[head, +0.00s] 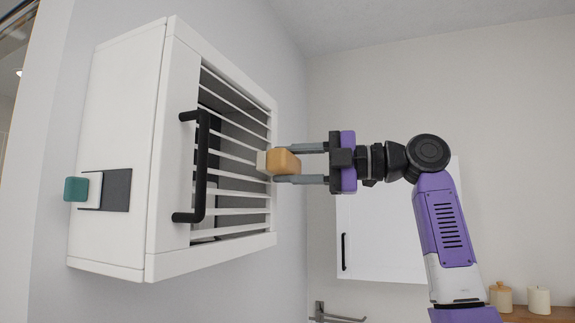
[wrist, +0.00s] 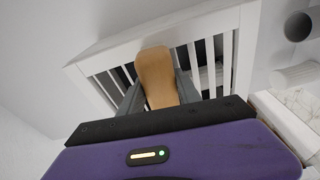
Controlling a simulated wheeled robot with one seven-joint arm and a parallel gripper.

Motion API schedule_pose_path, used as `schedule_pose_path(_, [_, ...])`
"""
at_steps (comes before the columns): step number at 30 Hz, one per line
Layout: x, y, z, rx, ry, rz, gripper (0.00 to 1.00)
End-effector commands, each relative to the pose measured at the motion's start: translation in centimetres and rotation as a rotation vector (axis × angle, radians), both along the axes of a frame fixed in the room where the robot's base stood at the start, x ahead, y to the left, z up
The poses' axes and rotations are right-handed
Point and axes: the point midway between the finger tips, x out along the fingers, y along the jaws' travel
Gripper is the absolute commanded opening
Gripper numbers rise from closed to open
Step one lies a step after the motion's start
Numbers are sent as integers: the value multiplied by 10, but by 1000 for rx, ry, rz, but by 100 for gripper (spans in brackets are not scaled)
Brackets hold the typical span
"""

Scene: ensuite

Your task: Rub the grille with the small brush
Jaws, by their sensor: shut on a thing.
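The grille (head: 232,183) is a set of white horizontal slats in the front of a white wall cabinet. It also shows in the wrist view (wrist: 210,62), behind the brush. The small brush (head: 286,162) has a tan wooden body and a pale bristle end that points at the slats. In the wrist view its wooden back (wrist: 155,75) stands between my fingers. My gripper (head: 287,164) is shut on the brush. The bristle end appears to be at the slats, right of the grille's middle; I cannot tell whether it presses on them.
A black handle (head: 202,165) sticks out from the cabinet front, left of the brush. A teal block (head: 76,189) juts from the cabinet's left side. A white cabinet (head: 385,235) hangs behind my arm. Two jars (head: 539,300) stand on a wooden surface at lower right.

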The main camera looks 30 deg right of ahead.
Motion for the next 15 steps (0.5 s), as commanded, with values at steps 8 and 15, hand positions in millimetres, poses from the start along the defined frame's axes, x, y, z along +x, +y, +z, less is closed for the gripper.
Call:
schedule_pose_path(8, [-19, -14, 0, 1, -3, -1, 7])
schedule_pose_path(15, [-37, -28, 1, 1, -3, -1, 7])
